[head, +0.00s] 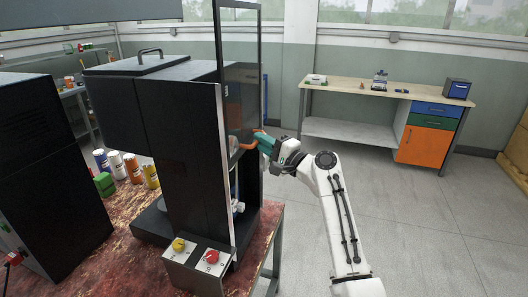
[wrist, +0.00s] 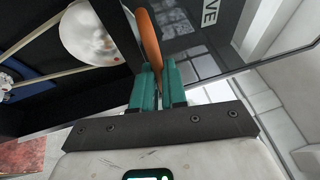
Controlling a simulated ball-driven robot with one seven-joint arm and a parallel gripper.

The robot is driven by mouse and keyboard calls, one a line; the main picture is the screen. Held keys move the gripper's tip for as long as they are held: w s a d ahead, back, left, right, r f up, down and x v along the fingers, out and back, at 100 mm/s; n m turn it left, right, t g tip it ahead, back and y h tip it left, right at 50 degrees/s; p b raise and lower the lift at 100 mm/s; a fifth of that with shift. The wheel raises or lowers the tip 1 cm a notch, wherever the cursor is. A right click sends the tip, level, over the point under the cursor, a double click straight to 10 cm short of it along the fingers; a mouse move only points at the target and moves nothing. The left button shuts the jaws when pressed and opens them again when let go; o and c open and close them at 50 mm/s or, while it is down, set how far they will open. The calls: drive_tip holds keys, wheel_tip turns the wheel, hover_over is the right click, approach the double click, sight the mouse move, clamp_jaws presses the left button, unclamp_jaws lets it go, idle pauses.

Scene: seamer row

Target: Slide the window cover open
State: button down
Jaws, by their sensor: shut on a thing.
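The window cover (head: 240,50) is a tall dark-framed clear panel on the front of the black seaming machine (head: 185,150). In the head view it stands raised, its upper part above the machine's top. Its orange handle (head: 247,146) is low on the panel. My gripper (head: 264,142) has teal fingers shut on this handle. In the wrist view the orange handle (wrist: 148,42) stands between the teal fingers (wrist: 158,88). The panel (wrist: 205,45) with white lettering lies right beside it. A pale round metal part (wrist: 88,32) shows inside the machine at the left.
A control box with yellow and red knobs (head: 211,256) sits at the machine's front. A workbench (head: 385,90) stands behind at the right. The floor between is clear.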

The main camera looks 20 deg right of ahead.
drive_tip(key=shift+r, duration=0.2)
drive_tip(key=c, duration=1.2)
unclamp_jaws()
drive_tip(key=shift+f, duration=0.15)
drive_tip(key=shift+o, duration=0.2)
drive_tip(key=b+v, duration=0.2)
drive_tip(key=v, duration=0.8)
drive_tip(key=shift+s+d, duration=0.25)
drive_tip(key=shift+s, duration=0.1)
drive_tip(key=s+a+f+n+g+h, duration=0.2)
drive_tip(key=s+f+n+g, duration=0.25)
drive_tip(key=s+f, duration=0.75)
drive_tip(key=s+a+f+n+g+h, duration=0.1)
drive_tip(key=s+f+n+g+h, duration=0.3)
drive_tip(key=s+f, duration=0.8)
drive_tip(key=s+d+f+n+g+h, duration=0.1)
drive_tip(key=s+f+g, duration=0.3)
drive_tip(key=s, duration=0.8)
drive_tip(key=s+d+f+n+g+h, duration=0.2)
drive_tip(key=s+d+f+g+h, duration=0.1)
drive_tip(key=s, duration=0.9)
drive_tip(key=shift+d+f+g+h, duration=0.3)
drive_tip(key=shift+d+f+g, duration=0.05)
drive_tip(key=shift+f, duration=0.5)
